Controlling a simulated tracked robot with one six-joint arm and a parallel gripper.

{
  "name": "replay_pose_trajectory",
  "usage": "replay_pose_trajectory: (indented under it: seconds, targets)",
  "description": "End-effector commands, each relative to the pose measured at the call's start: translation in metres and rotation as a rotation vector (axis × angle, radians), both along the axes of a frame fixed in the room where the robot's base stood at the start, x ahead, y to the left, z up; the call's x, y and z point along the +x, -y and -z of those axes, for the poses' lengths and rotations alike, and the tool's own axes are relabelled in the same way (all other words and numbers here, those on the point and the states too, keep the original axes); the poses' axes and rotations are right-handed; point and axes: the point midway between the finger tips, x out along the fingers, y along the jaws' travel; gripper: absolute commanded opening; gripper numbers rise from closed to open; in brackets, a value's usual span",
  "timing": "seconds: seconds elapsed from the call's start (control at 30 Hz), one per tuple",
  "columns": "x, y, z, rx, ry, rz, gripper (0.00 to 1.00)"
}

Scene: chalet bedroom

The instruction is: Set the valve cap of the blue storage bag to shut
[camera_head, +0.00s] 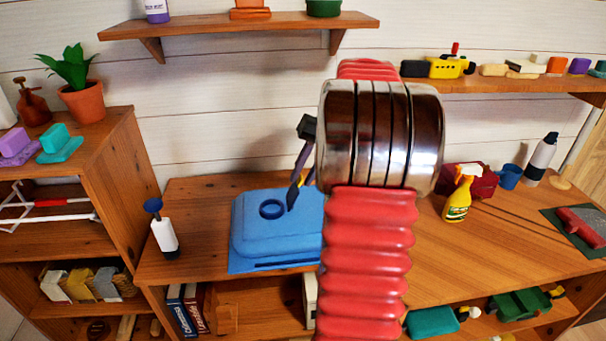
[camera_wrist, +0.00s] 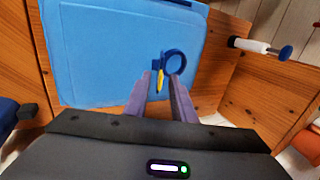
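The blue storage bag (camera_head: 252,243) lies flat on the wooden desk in the head view. It fills the upper left of the wrist view (camera_wrist: 110,45). A round blue valve ring (camera_head: 271,208) stands on its top; the wrist view shows the ring (camera_wrist: 174,62) beside a small blue and yellow piece (camera_wrist: 160,80), seemingly the valve cap. I cannot tell the cap's setting. My gripper (camera_wrist: 161,76) is open, with its purple-grey fingers on either side of the yellow piece. In the head view my gripper (camera_head: 298,195) is beside the ring, partly hidden by my arm.
A white pump with a blue handle (camera_head: 164,236) stands left of the bag. A yellow spray bottle (camera_head: 458,198), a dark red box (camera_head: 482,182), a blue mug (camera_head: 509,176) and a bottle (camera_head: 541,158) stand at right. The desk's middle right is clear. A shelf (camera_head: 240,27) hangs above.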

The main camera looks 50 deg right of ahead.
Motion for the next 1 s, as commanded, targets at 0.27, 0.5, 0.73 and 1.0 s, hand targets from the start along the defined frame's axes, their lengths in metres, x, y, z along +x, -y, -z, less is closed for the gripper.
replay_pose_trajectory:
  seconds: [0.27, 0.5, 0.73, 1.0]
  targets:
    - [0.0001, 0.0001, 0.0000, 0.000, 0.000, 0.000, 0.18]
    - [0.0001, 0.0000, -0.0001, 0.000, 0.000, 0.000, 0.02]
    - [0.0001, 0.0001, -0.0001, 0.000, 0.000, 0.000, 0.00]
    - [0.0000, 0.0002, -0.0001, -0.001, -0.001, 0.000, 0.00]
